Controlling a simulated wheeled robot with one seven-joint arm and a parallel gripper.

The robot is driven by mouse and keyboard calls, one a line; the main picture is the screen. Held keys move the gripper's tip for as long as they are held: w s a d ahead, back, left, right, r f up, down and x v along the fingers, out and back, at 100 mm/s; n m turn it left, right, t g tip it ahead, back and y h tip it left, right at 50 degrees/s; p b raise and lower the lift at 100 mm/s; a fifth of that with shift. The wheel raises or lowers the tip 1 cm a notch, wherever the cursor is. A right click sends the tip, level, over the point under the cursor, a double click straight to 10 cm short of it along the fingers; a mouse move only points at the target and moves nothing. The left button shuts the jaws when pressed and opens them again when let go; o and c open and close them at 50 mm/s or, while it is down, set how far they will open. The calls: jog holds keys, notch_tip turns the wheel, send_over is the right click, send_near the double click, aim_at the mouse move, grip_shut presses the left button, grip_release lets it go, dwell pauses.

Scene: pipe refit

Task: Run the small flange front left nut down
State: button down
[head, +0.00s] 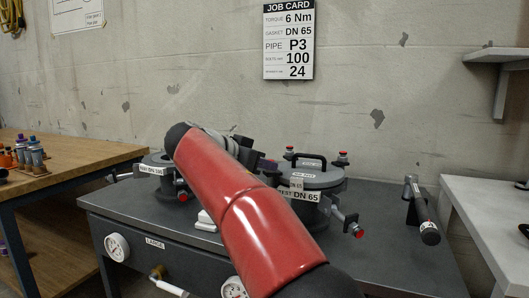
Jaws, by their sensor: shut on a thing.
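The small flange (318,180), labelled TEST DN 65, stands on the grey bench right of centre with a black handle on top. Red-tipped bolts stand upright at its back left (289,153) and back right (343,156). Another red-tipped bolt (358,231) leans outward at its front right. The front left bolt and nut are hidden behind my red arm. My gripper (266,165) is mostly hidden behind the arm, with only a dark part showing at the flange's left edge. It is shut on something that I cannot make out.
A larger flange (155,169) stands left of my arm, with a red-tipped bolt (183,196) leaning out. A dark-ended tool (430,233) rests at the bench's right. Gauges (117,247) are on the bench front. A wooden table (75,158) stands left, a pale one (500,220) right.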

jog(key=shift+w+a+m+g+h+p, duration=0.1)
jog(key=shift+a+m+g+h+p, duration=0.05)
jog(key=shift+m+g+h+p, duration=0.5)
jog(key=shift+f, duration=0.15)
jog(key=c, duration=1.2)
grip_release()
jog(key=shift+c, duration=0.2)
jog(key=p+v, duration=0.1)
jog(key=v, duration=0.6)
jog(key=shift+a+r, duration=0.25)
